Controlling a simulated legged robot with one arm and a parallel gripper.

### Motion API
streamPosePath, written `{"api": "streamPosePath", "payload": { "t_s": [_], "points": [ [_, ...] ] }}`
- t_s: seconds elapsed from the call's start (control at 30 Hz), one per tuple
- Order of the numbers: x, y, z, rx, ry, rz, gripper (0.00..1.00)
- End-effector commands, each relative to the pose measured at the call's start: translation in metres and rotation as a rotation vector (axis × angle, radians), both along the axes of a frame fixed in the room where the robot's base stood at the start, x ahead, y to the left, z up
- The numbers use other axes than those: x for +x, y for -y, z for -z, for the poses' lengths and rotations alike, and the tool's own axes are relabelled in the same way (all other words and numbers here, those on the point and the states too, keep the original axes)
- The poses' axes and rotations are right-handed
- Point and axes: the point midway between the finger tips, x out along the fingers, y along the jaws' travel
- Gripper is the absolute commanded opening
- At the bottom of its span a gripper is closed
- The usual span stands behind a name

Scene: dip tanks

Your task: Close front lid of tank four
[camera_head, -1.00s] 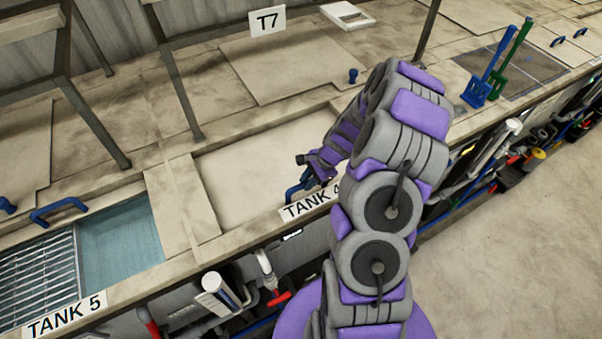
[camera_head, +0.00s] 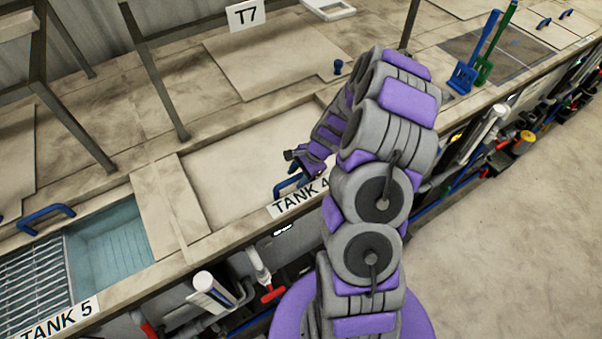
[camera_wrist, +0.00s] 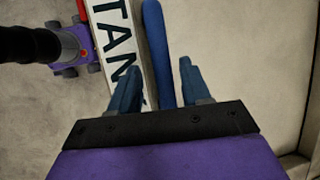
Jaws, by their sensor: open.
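The TANK 4 label (camera_head: 300,197) is on the front rim of tank four, partly hidden by my arm. Behind it the pale front lid (camera_head: 235,160) lies flat across the opening, with no water showing there. A blue handle (camera_head: 283,187) is at its front edge by the label. My gripper (camera_head: 297,165) is at this handle, partly hidden by my arm. In the wrist view my gripper (camera_wrist: 157,85) is open, its two dark blue fingers on either side of the blue handle (camera_wrist: 157,45). The label (camera_wrist: 115,50) runs alongside.
Tank five, at left, shows open water (camera_head: 110,245) beside a metal grating (camera_head: 38,278). Pipes with red valves (camera_head: 272,294) run below the front rim. Blue and green paddles (camera_head: 473,60) stand at back right. The floor (camera_head: 510,220) at right is clear.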

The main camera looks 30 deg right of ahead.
Motion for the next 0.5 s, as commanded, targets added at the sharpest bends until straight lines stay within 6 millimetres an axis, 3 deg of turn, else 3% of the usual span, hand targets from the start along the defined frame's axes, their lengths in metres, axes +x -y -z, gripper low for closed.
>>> {"api": "streamPosePath", "payload": {
  "t_s": [0.17,0.5],
  "points": [
    [-0.002,0.008,-0.013,-0.002,0.004,0.002,0.47],
    [-0.014,0.045,-0.076,0.004,0.003,0.003,0.47]
  ]
}}
